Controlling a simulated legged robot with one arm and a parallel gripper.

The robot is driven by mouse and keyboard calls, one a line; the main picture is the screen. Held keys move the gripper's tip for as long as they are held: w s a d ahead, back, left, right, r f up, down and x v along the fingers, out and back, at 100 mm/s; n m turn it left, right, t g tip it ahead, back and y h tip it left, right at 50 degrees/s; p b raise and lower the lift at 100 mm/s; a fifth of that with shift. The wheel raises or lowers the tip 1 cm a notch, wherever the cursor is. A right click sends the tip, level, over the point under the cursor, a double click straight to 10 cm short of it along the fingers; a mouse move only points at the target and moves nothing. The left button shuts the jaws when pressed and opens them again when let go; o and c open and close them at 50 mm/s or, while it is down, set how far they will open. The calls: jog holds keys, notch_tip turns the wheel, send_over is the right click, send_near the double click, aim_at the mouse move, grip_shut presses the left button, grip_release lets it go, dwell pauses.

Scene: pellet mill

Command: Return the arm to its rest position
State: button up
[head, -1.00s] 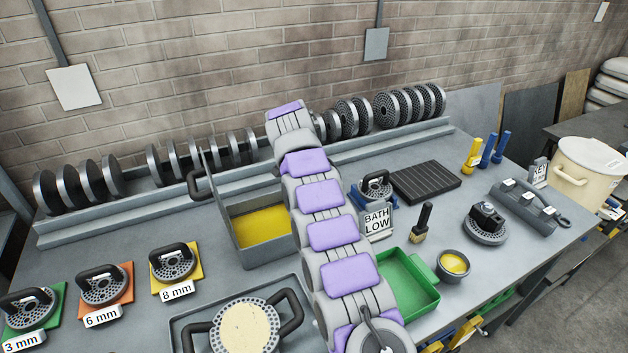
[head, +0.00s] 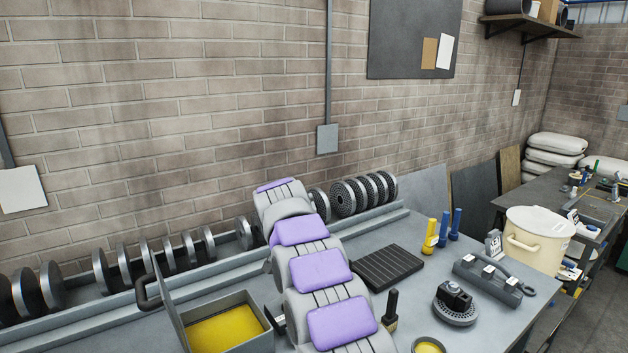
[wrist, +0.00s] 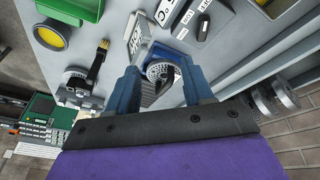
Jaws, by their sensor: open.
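My arm (head: 318,270), grey with purple pads, rises from the bottom centre of the head view and leans over the bench. My gripper (wrist: 160,78) shows only in the wrist view, as two blue fingers standing apart with nothing held between them. Beyond the fingers, a perforated die (wrist: 160,70) with a dark handle is seen on the bench; I cannot tell how far it is from the fingertips. In the head view my arm hides that part of the bench.
An open box with yellow contents (head: 246,310) stands left of my arm. A black ribbed mat (head: 387,267), a die with a black block (head: 455,303), a grey tool carrier (head: 487,280) and a cream pot (head: 538,240) are to the right. Dies stand in a rack (head: 350,222) along the brick wall.

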jog(key=s+d+n+g+b, duration=0.1)
jog(key=s+d+b, duration=0.1)
jog(key=s+d, duration=0.7)
jog(key=s+d+n+g+b, duration=0.1)
jog(key=s+d, duration=0.4)
jog(key=s, duration=0.8)
jog(key=s+d+f+g+b, duration=0.1)
jog(key=s+f, duration=0.2)
jog(key=s, duration=0.6)
jog(key=s+d+f+n+y+b, duration=0.1)
jog(key=s+f, duration=0.2)
jog(key=s, duration=0.7)
jog(key=s+d+f+g+y+b, duration=0.1)
jog(key=s+f, duration=0.3)
jog(key=s, duration=0.6)
jog(key=shift+s+d+n+g, duration=0.2)
jog(key=shift+d+n+g, duration=0.1)
jog(key=shift+d, duration=0.3)
jog(key=shift+c, duration=0.8)
jog(key=shift+a, duration=0.1)
